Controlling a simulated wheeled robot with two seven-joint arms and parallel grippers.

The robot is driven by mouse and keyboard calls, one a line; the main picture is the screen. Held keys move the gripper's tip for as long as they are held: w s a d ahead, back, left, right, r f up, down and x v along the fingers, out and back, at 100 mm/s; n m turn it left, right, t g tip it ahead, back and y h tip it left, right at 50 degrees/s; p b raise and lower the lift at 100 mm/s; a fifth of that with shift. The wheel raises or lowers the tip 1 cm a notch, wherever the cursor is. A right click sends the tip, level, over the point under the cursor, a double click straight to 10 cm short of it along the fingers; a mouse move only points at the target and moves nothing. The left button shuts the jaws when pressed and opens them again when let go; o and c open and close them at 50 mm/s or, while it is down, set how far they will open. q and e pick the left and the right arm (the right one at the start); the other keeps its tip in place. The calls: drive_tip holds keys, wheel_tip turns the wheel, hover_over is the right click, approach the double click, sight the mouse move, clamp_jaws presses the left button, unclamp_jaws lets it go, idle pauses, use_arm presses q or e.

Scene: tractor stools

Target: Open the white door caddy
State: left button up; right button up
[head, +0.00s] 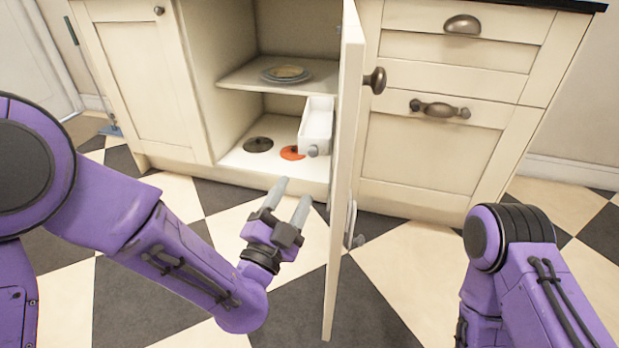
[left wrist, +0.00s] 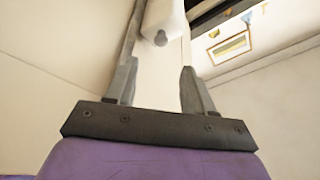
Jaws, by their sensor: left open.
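The white door caddy (head: 317,122) is a narrow white bin beside the inner face of the open cabinet door (head: 346,150), with a round grey knob (head: 313,151) on its near end. In the left wrist view a white rounded piece (left wrist: 165,17) with a grey knob (left wrist: 161,38) shows beyond the fingers; it looks like the caddy. My left gripper (head: 293,194) is open and empty, below and in front of the caddy, apart from it. Its fingers (left wrist: 158,76) point toward the knob in the left wrist view. My right arm shows at the lower right, but its gripper is out of view.
The door stands swung out, nearly edge-on, right of my left gripper, with a dark knob (head: 375,80) on its outer side. Inside the cabinet are a shelf with plates (head: 286,73), a dark disc (head: 258,144) and an orange disc (head: 292,153). Drawers (head: 440,140) stand right.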

sight(312, 155)
use_arm(q)
drive_tip(key=b+x, duration=0.1)
drive_tip(key=x, duration=0.8)
drive_tip(key=shift+w+r, duration=0.1)
drive_tip(key=shift+w, duration=0.3)
clamp_jaws()
drive_tip(key=shift+s+a, duration=0.1)
